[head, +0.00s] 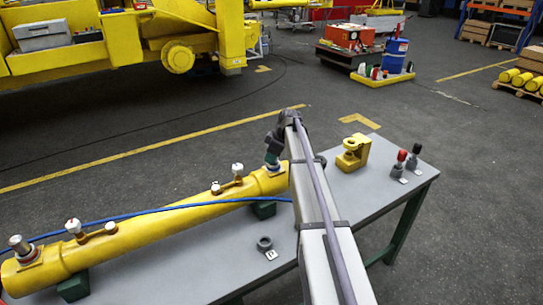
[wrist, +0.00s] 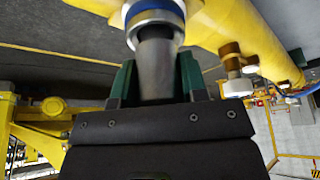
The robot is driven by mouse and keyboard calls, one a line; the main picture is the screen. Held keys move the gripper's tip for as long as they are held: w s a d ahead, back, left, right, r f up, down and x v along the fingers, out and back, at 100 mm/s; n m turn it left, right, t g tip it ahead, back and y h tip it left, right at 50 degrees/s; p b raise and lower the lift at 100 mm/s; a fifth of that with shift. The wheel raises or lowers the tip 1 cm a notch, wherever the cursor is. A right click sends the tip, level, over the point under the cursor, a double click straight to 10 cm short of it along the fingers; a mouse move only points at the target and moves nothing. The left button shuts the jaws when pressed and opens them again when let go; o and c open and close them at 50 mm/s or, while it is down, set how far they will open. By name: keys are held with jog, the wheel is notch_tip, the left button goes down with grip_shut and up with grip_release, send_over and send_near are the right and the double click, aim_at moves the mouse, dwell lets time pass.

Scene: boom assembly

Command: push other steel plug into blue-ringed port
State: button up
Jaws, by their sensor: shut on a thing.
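The yellow boom tube (head: 150,230) lies on the table on dark green supports. The blue-ringed port (wrist: 157,12) is at the tube's right end in the head view, with a bright metal collar. My gripper (wrist: 157,80) has green fingers shut on a steel plug (wrist: 155,68). The plug's end meets the collar of the port; how deep it sits is hidden. In the head view my gripper (head: 273,150) is just above the tube's right end, partly behind my arm. Another steel plug (head: 18,243) stands upright in a port at the tube's left end.
White-capped fittings (head: 73,228) stand along the tube, and a blue hose (head: 160,210) runs over it. A yellow clamp block (head: 353,152), a red-topped piece (head: 400,162) and a black-topped piece (head: 414,156) stand at right.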

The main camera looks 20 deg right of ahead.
jog(key=o, duration=1.2)
jog(key=shift+c, duration=0.2)
jog(key=p+v, duration=1)
jog(key=shift+s+r, duration=0.15)
jog(key=shift+r, duration=0.25)
